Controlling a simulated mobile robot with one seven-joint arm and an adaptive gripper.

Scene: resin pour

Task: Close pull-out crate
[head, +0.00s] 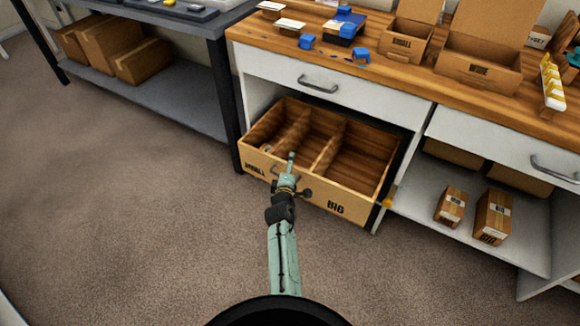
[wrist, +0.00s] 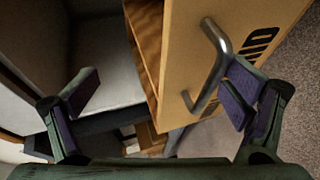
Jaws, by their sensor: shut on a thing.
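The pull-out crate (head: 335,207) is a wooden box with dividers, pulled out from under the workbench's left drawer. Its front carries a metal handle (head: 275,171) and dark lettering. My gripper (head: 293,173) is at the crate front, beside the handle, with one finger up at the rim. In the wrist view, the crate's front panel (wrist: 235,25) and curved handle (wrist: 218,60) lie between the widely spaced fingers. The right finger is against the handle; the left finger stands off by the grey shelf. My gripper is shut on the crate; the exact contact is unclear.
The white workbench drawer (head: 330,82) above the crate is closed. Cardboard boxes (head: 492,217) stand on the shelf to the right. A dark-legged table (head: 160,25) stands to the left. The carpet (head: 130,220) in front is clear.

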